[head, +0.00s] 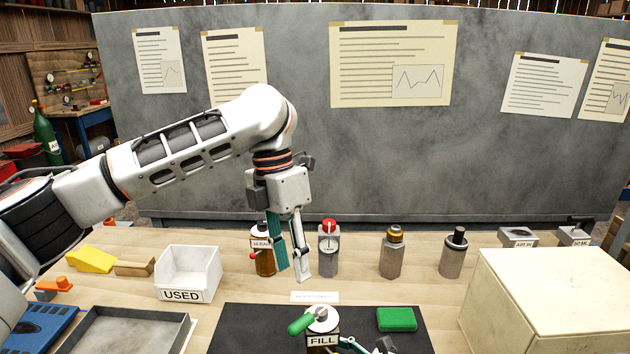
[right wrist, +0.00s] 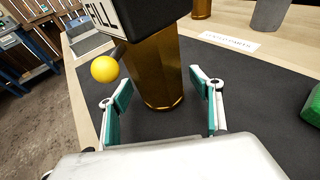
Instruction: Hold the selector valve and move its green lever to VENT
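The selector valve (head: 322,340) stands upright on the black mat at the bottom centre of the head view, cut off by the lower edge. Its green lever (head: 301,323) points left, and its front label reads FILL. In the right wrist view its brass body (right wrist: 158,75) stands between the fingers of my right gripper (right wrist: 163,105), which is open with gaps at both sides. A yellow ball (right wrist: 105,69) sticks out at its left there. My left gripper (head: 292,276) is open and empty above the table behind the mat, near a brown bottle.
The brown bottle (head: 264,262), a red-topped part (head: 328,250) and two grey cylinders (head: 391,258) (head: 453,258) stand behind the mat (head: 255,325). A green block (head: 397,319) lies on it. A USED bin (head: 187,280) stands left, a cream box (head: 550,300) right.

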